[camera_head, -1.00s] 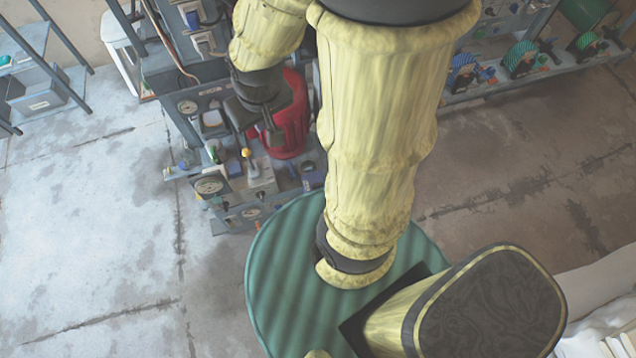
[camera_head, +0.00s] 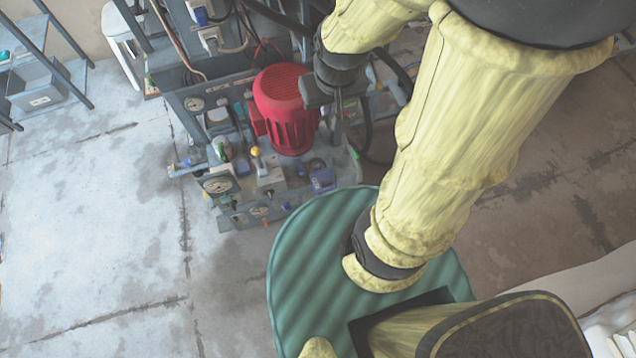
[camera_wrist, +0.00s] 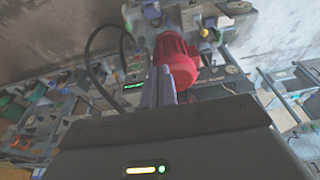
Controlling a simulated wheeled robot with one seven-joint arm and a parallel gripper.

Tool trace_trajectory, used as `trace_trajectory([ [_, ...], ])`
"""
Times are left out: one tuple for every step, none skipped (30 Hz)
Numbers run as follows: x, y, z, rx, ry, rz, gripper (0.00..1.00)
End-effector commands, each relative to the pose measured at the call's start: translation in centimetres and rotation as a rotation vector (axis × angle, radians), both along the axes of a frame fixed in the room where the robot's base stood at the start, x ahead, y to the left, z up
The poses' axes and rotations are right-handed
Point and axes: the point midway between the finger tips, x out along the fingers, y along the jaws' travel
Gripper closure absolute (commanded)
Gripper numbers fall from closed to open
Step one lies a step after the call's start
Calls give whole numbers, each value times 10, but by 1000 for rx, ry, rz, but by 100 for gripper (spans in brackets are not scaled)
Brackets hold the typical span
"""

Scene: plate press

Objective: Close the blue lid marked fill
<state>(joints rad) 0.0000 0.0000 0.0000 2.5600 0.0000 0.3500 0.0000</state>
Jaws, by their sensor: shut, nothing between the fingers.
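No marking that reads "fill" is legible, so I cannot say for sure which part is the blue lid. A small dark blue part (camera_head: 322,179) sits at the right end of the press's lower deck, right of the yellow-knobbed lever. Whether it is open or shut is too small to tell. My gripper (camera_head: 338,108) hangs just right of the red motor (camera_head: 288,115), apart from the blue part and above it in the picture. In the wrist view its two grey fingers (camera_wrist: 159,88) are together and empty, pointing toward the red motor (camera_wrist: 177,60).
A yellow-knobbed lever (camera_head: 256,155) and gauges (camera_head: 218,185) stand on the press deck. Black hoses (camera_head: 372,140) loop right of the motor. A grey shelf rack (camera_head: 50,75) stands at the left. The concrete floor (camera_head: 90,220) at the left is clear.

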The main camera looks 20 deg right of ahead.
Motion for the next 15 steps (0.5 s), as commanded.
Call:
trace_trajectory([
  [0, 0, 0, 0, 0, 0, 100],
  [0, 0, 0, 0, 0, 0, 100],
  [0, 0, 0, 0, 0, 0, 100],
  [0, 0, 0, 0, 0, 0, 100],
  [0, 0, 0, 0, 0, 0, 100],
  [0, 0, -1, 0, 0, 1, 100],
  [0, 0, -2, -1, 2, 3, 100],
  [1, 1, -4, -2, 4, 8, 100],
  [1, 1, -9, -4, 9, 17, 100],
  [2, 2, -13, -7, 14, 26, 100],
  [3, 3, -19, -10, 20, 38, 100],
  [5, 4, -29, -15, 32, 57, 100],
  [6, 6, -37, -22, 42, 76, 100],
  [8, 7, -46, -28, 54, 99, 100],
  [10, 9, -60, -39, 72, 132, 100],
])
